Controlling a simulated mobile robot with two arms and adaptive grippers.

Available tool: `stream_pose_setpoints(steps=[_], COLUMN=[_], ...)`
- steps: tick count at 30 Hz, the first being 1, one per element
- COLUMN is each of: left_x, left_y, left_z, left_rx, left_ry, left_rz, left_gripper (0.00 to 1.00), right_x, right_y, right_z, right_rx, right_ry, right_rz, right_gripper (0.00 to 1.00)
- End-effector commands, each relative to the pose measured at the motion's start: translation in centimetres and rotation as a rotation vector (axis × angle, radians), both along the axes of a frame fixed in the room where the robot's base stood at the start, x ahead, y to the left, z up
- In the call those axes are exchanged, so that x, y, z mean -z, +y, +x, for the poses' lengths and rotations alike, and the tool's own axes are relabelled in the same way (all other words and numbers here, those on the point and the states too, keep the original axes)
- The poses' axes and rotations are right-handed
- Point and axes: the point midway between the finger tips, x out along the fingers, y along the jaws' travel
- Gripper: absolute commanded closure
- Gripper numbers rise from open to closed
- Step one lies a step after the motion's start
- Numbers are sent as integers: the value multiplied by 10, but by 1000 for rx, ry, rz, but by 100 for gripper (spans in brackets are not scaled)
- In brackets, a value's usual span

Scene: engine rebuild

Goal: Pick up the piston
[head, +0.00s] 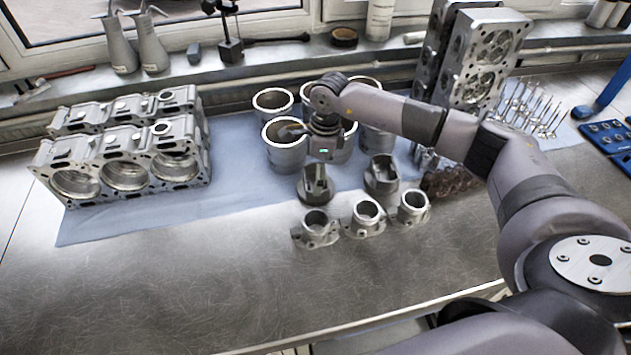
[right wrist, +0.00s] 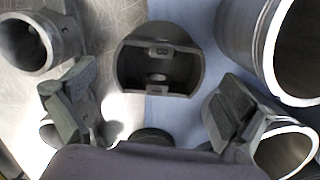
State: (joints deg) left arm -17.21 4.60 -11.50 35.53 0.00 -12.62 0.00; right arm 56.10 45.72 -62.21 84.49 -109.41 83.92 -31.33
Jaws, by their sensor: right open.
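Two dark grey pistons stand on the bench in the head view. The left piston (head: 315,185) is below my right gripper (head: 318,150), and the right piston (head: 381,177) stands apart from it. In the right wrist view a piston (right wrist: 160,66) shows its hollow side, ahead of and between the two spread fingers of my right gripper (right wrist: 158,84). The fingers are open with nothing held between them, and I see no contact. The gripper's fingers are hard to make out in the head view. My left gripper is not in view.
Several cylinder liners (head: 283,146) stand close behind the gripper; one liner (right wrist: 288,45) is beside the right finger. Small ring-topped housings (head: 317,227) stand in front. An engine block (head: 125,165) is at left, cylinder heads (head: 478,62) at back right. The front bench is clear.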

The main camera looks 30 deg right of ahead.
Motion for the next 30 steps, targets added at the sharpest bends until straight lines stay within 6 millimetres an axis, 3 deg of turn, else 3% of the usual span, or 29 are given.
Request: stream_pose_setpoints(steps=[1,6,14,30], left_x=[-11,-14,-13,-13], left_y=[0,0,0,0], left_z=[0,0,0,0], left_rx=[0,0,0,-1], left_ry=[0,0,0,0], left_rz=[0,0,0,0], left_gripper=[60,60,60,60], right_x=[3,23,26,25], right_y=[-1,2,2,2], right_z=[-3,0,1,1], right_rx=[1,0,0,0], right_ry=[5,1,-1,-1], right_rz=[-1,0,0,0], right_gripper=[0,0,1,37])
